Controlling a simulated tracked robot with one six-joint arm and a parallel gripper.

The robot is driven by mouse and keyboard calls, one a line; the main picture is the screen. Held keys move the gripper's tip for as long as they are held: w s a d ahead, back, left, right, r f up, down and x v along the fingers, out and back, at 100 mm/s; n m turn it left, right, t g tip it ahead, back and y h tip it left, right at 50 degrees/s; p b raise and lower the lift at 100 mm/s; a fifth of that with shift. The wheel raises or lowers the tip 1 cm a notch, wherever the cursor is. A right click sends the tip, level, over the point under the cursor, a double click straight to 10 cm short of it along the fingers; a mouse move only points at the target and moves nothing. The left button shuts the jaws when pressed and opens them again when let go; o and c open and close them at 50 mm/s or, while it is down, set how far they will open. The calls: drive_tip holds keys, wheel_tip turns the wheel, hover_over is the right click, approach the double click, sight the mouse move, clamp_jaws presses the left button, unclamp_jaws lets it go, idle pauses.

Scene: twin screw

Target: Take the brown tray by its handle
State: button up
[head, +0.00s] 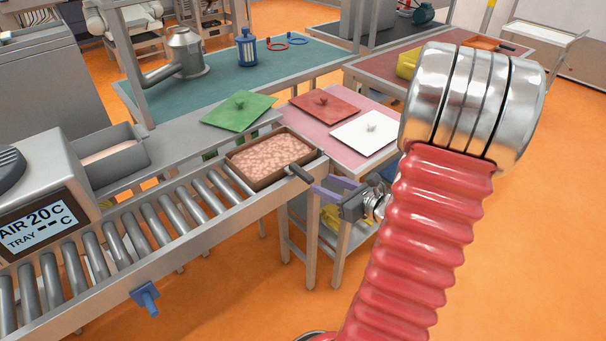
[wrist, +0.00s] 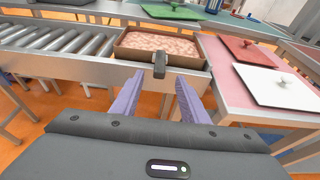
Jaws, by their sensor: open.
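The brown tray (head: 240,171) sits at the right end of the roller conveyor, filled with a pinkish, lumpy mass. Its dark handle (head: 299,173) sticks out over the conveyor's front rail toward my gripper. In the wrist view the tray (wrist: 190,60) is ahead at the top middle, and its handle (wrist: 160,65) points at me between the lines of my two fingers. My gripper (head: 318,192) has purple fingers, open and empty, just short of the handle in the head view. In the wrist view the fingers (wrist: 154,84) stand apart, one on each side below the handle.
The conveyor rollers (head: 135,227) run left to a machine with a display (head: 40,228). A blue clamp (head: 146,298) hangs from the front rail.

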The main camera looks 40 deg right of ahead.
sight(302, 174)
drive_tip(key=x, duration=1.1)
drive_tip(key=shift+w+f, duration=0.1)
drive_tip(key=shift+w, duration=0.15)
drive_tip(key=shift+c, duration=0.2)
drive_tip(key=c, duration=0.4)
drive_tip(key=shift+c, duration=0.3)
drive_tip(key=shift+c, duration=1.2)
clamp_jaws()
drive_tip(key=shift+r, duration=2.05)
idle(0.4)
